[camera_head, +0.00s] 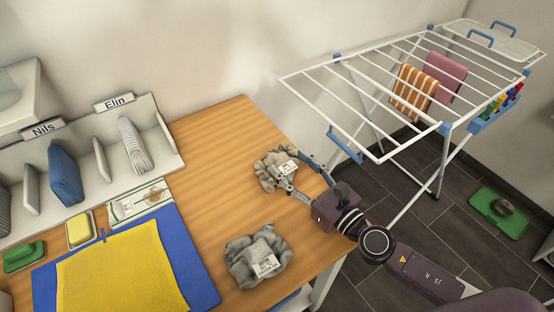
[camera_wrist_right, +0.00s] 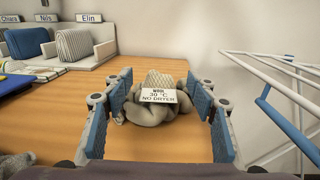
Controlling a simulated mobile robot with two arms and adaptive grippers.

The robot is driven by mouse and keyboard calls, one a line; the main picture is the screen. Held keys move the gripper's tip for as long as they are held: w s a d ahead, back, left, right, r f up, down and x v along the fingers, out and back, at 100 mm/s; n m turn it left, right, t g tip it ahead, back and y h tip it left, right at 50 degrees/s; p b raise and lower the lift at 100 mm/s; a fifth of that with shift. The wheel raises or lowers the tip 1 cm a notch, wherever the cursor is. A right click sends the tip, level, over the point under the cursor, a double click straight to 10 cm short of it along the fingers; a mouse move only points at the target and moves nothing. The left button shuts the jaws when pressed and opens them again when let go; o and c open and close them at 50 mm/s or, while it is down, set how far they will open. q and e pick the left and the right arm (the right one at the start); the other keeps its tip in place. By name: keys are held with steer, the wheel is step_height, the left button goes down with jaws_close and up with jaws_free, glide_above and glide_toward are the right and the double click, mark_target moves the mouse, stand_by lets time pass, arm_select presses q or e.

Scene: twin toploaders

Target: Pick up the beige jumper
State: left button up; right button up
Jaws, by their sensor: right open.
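A crumpled beige-grey knitted jumper (camera_head: 268,180) lies on the wooden table near its right edge. In the right wrist view the jumper (camera_wrist_right: 150,112) sits bunched up, with a white care label (camera_wrist_right: 158,96) reading 30 °C, NO DRYER. My right gripper (camera_head: 295,172) is open at the jumper. In the wrist view its blue-padded fingers (camera_wrist_right: 162,112) stand left and right of the jumper, with gaps on both sides. A second crumpled garment (camera_head: 242,262), grey and also labelled, lies nearer on the table. My left gripper is not in view.
A white divided shelf (camera_head: 172,150) tagged Nils and Elin holds folded clothes. A yellow cloth (camera_head: 120,275) lies on a blue mat (camera_head: 202,288). A white drying rack (camera_head: 375,150) stands right of the table. The wood (camera_head: 215,135) behind the jumper is clear.

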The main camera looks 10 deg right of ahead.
mark_target(282, 155)
steer(key=x, duration=0.1)
steer(key=p+x, duration=0.1)
steer(key=x, duration=0.1)
steer(key=shift+w+a+r, duration=0.15)
steer(key=shift+w+r, duration=0.05)
steer(key=shift+w, duration=0.05)
steer(key=shift+p+x, duration=0.3)
steer(key=shift+x, duration=0.8)
steer(key=shift+f, duration=0.25)
steer(key=c, duration=0.9)
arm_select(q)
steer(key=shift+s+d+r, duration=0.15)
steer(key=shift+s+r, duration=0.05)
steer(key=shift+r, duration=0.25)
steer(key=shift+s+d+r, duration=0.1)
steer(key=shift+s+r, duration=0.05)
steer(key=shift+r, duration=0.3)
arm_select(e)
steer(key=shift+r, duration=0.1)
jaws_close()
